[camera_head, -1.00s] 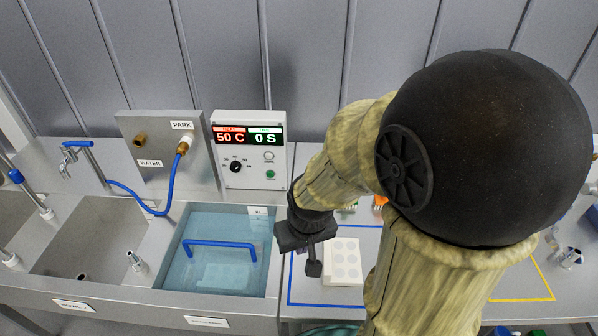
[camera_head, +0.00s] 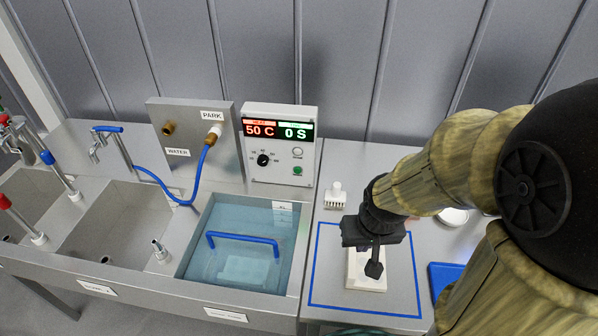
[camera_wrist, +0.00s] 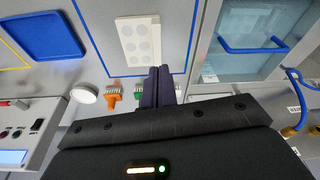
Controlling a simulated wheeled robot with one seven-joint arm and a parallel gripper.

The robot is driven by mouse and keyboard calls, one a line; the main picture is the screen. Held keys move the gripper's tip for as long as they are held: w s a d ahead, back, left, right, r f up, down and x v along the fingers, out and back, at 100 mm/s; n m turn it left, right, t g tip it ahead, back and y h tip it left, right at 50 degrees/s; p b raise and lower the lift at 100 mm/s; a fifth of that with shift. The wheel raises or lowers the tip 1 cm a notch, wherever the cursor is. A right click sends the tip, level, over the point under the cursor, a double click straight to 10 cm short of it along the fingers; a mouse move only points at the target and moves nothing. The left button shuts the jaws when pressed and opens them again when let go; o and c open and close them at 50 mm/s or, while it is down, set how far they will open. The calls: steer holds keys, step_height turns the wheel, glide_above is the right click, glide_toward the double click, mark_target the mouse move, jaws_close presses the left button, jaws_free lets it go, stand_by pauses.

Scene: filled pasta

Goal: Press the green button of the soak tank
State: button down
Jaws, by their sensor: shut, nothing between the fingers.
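The green button (camera_head: 297,170) is at the lower right of the white control box (camera_head: 280,146), which reads 50 C and 0 S. The box stands behind the soak tank (camera_head: 240,246), which is filled with water and has a blue handle (camera_head: 243,236) in it. My gripper (camera_head: 374,268) is pointing down over the white plate with round wells on the right, apart from the button and to its front right. In the wrist view my gripper (camera_wrist: 162,84) shows its fingers together with nothing between them. The button is not visible in the wrist view.
The white plate (camera_wrist: 138,40) lies inside a blue outline. A white brush (camera_head: 335,195) stands behind it. A blue tray (camera_wrist: 46,34), an orange brush (camera_wrist: 113,94) and a white round dish (camera_wrist: 84,94) are nearby. A blue hose (camera_head: 165,190) hangs left of the box.

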steer(key=w+a+f+n+t+y+b, duration=0.2)
steer(key=w+a+f+n, duration=0.4)
steer(key=w+n, duration=0.4)
steer(key=w+a+f+n+t+y+b, duration=0.2)
steer(key=w+a+f+n+t+y, duration=0.2)
steer(key=w+f+n, duration=0.5)
steer(key=w+a+n+t, duration=0.1)
steer(key=w+a+t, duration=0.1)
steer(key=w, duration=0.4)
steer(key=shift+w+a+f+t+b, duration=0.2)
steer(key=shift+w+a+t+b, duration=0.15)
steer(key=shift+a, duration=0.35)
steer(key=shift+w+r, duration=0.1)
